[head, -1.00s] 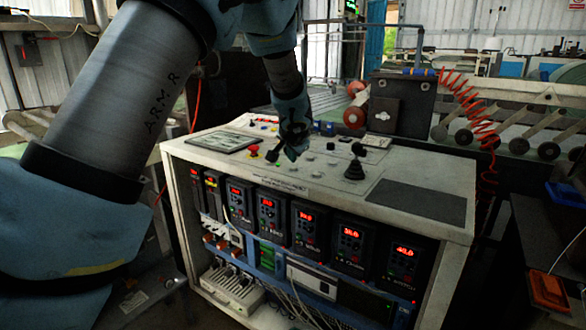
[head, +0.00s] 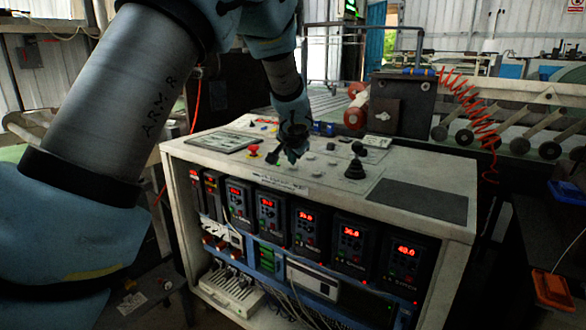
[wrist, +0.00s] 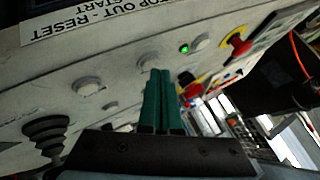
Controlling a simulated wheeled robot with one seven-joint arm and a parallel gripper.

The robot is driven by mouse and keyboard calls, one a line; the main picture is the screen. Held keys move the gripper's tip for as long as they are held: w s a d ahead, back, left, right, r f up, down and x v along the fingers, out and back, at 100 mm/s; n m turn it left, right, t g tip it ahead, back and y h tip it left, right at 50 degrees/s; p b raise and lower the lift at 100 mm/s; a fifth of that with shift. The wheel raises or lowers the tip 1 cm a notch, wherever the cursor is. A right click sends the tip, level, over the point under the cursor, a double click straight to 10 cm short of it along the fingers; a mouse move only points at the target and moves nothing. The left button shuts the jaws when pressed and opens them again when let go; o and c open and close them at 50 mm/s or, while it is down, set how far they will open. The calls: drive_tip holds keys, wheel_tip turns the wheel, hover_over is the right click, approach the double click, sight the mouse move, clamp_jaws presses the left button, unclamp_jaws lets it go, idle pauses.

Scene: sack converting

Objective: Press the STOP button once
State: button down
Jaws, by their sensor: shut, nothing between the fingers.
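My gripper (head: 291,156) is over the middle of the console's sloped top in the head view. In the wrist view its green fingers (wrist: 159,72) are together and empty. Their tips are at a pale round button (wrist: 149,60); I cannot tell whether they touch it. Other pale buttons lie to the left (wrist: 88,86) and right (wrist: 200,42), beside a lit green lamp (wrist: 184,48). A red mushroom button (wrist: 240,43) on a yellow base is further right; it also shows in the head view (head: 254,149). A printed label (wrist: 90,17) reads "...TOP OUT - RESET" and "START". No button's own marking is readable.
A black joystick (head: 355,168) stands on the console (head: 330,193) right of my gripper, and another black knob or lever (wrist: 46,132) shows in the wrist view. Several drives with red digits (head: 350,240) fill the front. A dark box (head: 400,102) stands behind.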

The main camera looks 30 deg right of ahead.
drive_tip(key=shift+f+b, duration=0.45)
drive_tip(key=shift+b, duration=0.1)
idle(0.4)
drive_tip(key=shift+r, duration=0.15)
drive_tip(key=shift+r+p, duration=0.6)
drive_tip(key=shift+r, duration=0.15)
wheel_tip(320, 180, up, 5)
drive_tip(key=p, duration=0.4)
idle(0.8)
